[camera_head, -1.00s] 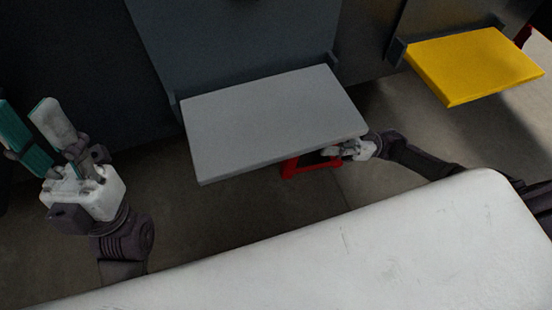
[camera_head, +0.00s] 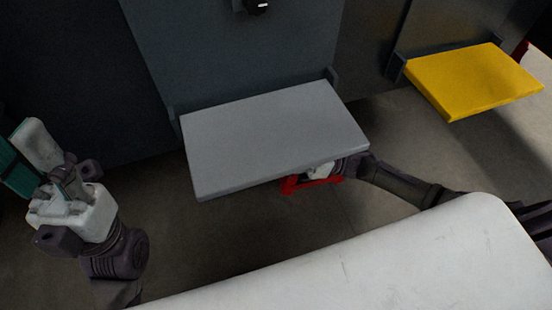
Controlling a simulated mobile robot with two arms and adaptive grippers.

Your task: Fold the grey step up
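The grey step (camera_head: 270,135) is folded down and juts out from the dark chassis wall between two side brackets. My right gripper (camera_head: 316,180) is under the step's front right part. Its red fingers show below the front edge, and the rest is partly hidden by the step. I cannot tell whether it touches the underside or how far its fingers are apart. My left gripper (camera_head: 28,160) is at the far left, away from the step, with a teal-faced finger and a white finger pointing up and apart. It holds nothing that I see.
A yellow step (camera_head: 472,78) is folded down at the right. A dark wall panel (camera_head: 235,60) with a small black fitting (camera_head: 251,6) rises behind the grey step. Brown floor lies below. My own white body fills the bottom.

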